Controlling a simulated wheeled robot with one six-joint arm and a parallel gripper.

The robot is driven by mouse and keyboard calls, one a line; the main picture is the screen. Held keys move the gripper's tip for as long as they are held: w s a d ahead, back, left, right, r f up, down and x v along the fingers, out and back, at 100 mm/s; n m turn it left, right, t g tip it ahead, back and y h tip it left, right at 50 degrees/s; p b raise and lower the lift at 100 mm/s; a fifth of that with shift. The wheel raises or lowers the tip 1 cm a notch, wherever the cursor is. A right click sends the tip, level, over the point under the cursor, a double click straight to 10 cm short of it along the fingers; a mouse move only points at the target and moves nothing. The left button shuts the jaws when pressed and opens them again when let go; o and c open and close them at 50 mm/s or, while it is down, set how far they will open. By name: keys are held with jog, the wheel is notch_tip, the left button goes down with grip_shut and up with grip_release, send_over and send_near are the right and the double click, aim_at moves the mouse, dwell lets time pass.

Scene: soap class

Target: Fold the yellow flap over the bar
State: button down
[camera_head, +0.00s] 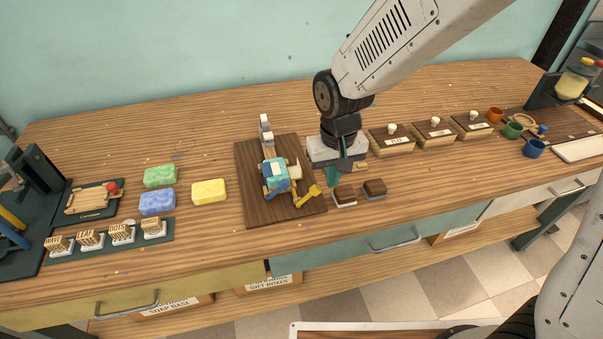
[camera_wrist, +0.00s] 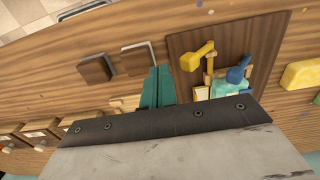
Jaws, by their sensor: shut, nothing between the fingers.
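The bar (camera_head: 281,184) is a teal block on a dark wooden board (camera_head: 250,192), partly covered by blue and pale pieces. The yellow flap (camera_head: 308,195) lies at the bar's front right, sticking outward and not over the bar. In the wrist view the yellow flap (camera_wrist: 198,57) points away from the teal bar (camera_wrist: 226,90), whose lower part is hidden by my gripper body. A blue flap (camera_wrist: 238,70) is beside it. My gripper (camera_head: 333,180) points down right of the board, apart from the flap. Its teal fingers (camera_wrist: 157,90) are together and empty.
Two dark brown blocks (camera_head: 344,195) (camera_head: 375,188) stand right of the board, close to my gripper. Green (camera_head: 160,176), blue (camera_head: 157,201) and yellow (camera_head: 209,191) soap bars lie to the left. Wooden lidded boxes (camera_head: 392,140) stand behind right. The bench's back left is clear.

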jog(key=shift+f, duration=0.1)
dwell(0.5)
jog(key=shift+f, duration=1.65)
jog(key=shift+s+a, duration=0.15)
jog(key=shift+a, duration=0.45)
jog(key=shift+r, duration=0.1)
